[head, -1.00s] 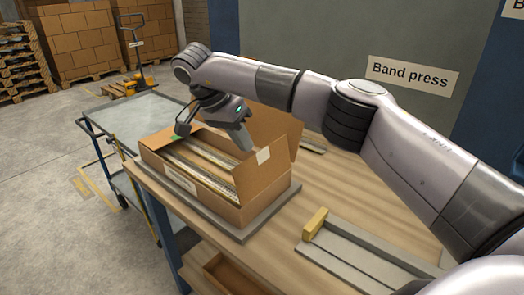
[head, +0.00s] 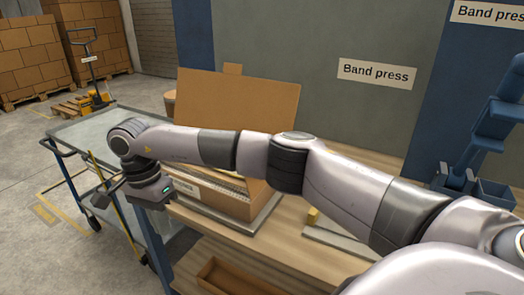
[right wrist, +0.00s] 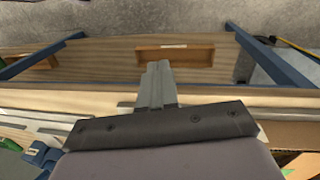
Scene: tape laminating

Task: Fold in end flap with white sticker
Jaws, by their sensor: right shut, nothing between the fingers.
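The open cardboard box (head: 238,206) sits on a grey plate on the bench, with a tall brown flap (head: 240,108) standing up at its back. Silvery strips show inside it. My right gripper (head: 150,193) is to the left of the box, past the bench's near-left corner, shut and empty. Its closed fingers (right wrist: 158,72) show in the right wrist view, apart from the box. My left gripper is not in view.
A grey-topped cart (head: 100,128) stands left of the bench. A wooden tray (head: 240,280) lies on the lower shelf and also shows in the right wrist view (right wrist: 173,56).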

